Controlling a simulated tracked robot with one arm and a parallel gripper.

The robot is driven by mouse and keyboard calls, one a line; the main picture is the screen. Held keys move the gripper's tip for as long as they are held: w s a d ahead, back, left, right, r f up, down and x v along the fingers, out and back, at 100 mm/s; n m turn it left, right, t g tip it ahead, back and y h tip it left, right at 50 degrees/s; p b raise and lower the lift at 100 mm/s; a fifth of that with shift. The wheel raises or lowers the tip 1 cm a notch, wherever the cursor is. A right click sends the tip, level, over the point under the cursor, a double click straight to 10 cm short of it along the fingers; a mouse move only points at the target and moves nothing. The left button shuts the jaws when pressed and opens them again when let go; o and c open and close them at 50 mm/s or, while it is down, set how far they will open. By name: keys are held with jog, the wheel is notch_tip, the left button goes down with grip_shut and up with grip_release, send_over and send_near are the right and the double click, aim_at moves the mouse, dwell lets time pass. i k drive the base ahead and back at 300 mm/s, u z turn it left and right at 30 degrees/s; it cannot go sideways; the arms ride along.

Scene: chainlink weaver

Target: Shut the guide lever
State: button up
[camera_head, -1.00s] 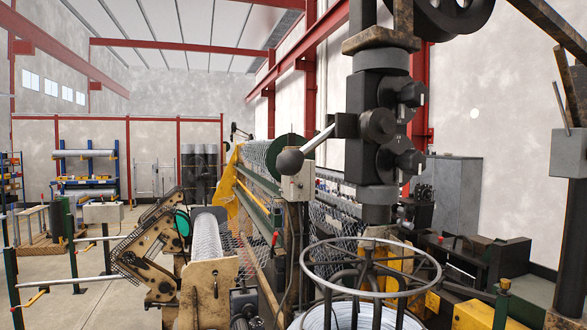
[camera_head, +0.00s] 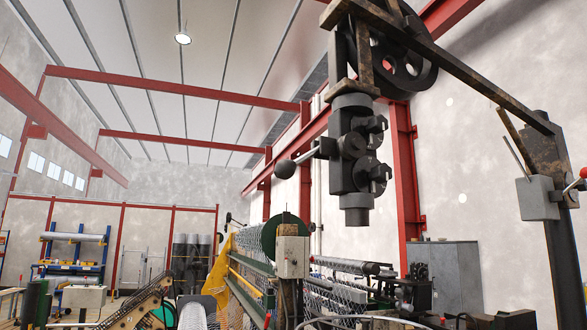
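The block hangs upright from a rusty arm with a spoked wheel (camera_head: 400,55). My gripper is not in view, and nothing touches the lever.
Below stand the mesh-weaving machine with a grey switch box (camera_head: 292,257) and a wire ring (camera_head: 365,323) at the bottom edge. On the right, a post carries a grey box (camera_head: 537,198) and red-knobbed lever (camera_head: 583,173). The air left of the ball knob looks clear.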

aim_at(284, 170)
jog(key=k, duration=1.05)
jog(key=u, duration=0.35)
jog(key=i, duration=0.9)
jog(key=u, duration=0.3)
jog(key=i, duration=1.3)
jog(key=z, duration=0.3)
